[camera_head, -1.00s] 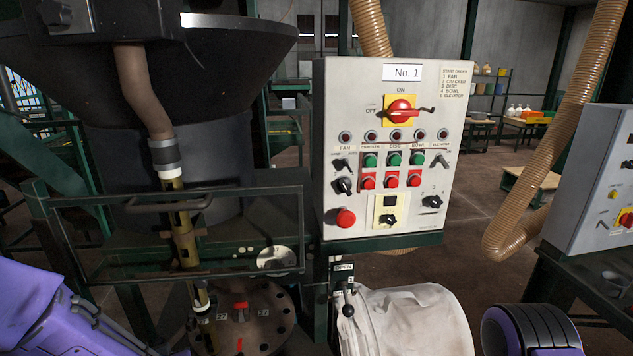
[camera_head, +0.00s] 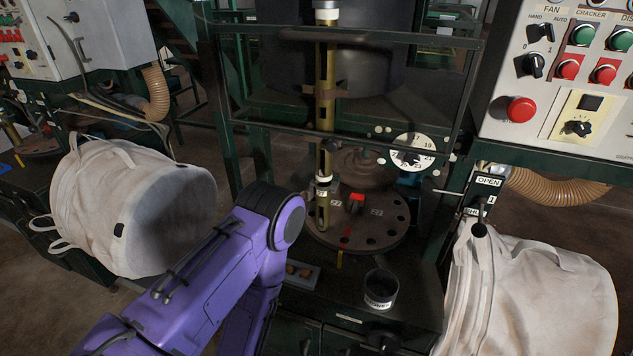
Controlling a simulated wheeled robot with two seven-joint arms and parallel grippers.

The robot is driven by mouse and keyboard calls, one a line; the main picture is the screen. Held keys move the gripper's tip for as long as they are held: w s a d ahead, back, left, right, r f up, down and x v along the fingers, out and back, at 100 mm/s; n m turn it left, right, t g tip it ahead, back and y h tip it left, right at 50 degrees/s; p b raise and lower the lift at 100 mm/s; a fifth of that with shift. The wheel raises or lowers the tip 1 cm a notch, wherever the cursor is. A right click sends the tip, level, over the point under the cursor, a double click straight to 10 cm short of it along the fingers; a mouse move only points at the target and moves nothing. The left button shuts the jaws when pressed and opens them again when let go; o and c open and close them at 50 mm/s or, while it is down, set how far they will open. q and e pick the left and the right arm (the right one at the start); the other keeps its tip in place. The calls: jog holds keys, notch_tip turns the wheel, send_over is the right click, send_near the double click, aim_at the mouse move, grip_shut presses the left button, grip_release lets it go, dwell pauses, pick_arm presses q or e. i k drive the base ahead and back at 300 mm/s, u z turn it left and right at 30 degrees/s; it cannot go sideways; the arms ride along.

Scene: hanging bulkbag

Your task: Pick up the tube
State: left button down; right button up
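A short, open-topped dark cylinder (camera_head: 381,289) with a pale label stands upright on the dark bench in front of the plate. I cannot tell which of these is the task's tube. My purple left arm comes in from the left and bends downward left of the plate. Its gripper does not show. My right arm and gripper do not show. Neither the brass tube nor the short cylinder is visibly held.
White fabric bags hang at the left (camera_head: 135,205) and right (camera_head: 535,300). A control panel (camera_head: 560,90) stands at the upper right, above a lever marked OPEN (camera_head: 479,229). A small tray (camera_head: 300,274) lies left of the short cylinder.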

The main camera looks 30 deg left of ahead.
aim_at(323, 190)
jog(key=z, duration=2.8)
jog(key=k, duration=2.8)
jog(key=u, duration=1.6)
jog(key=i, duration=1)
jog(key=u, duration=0.05)
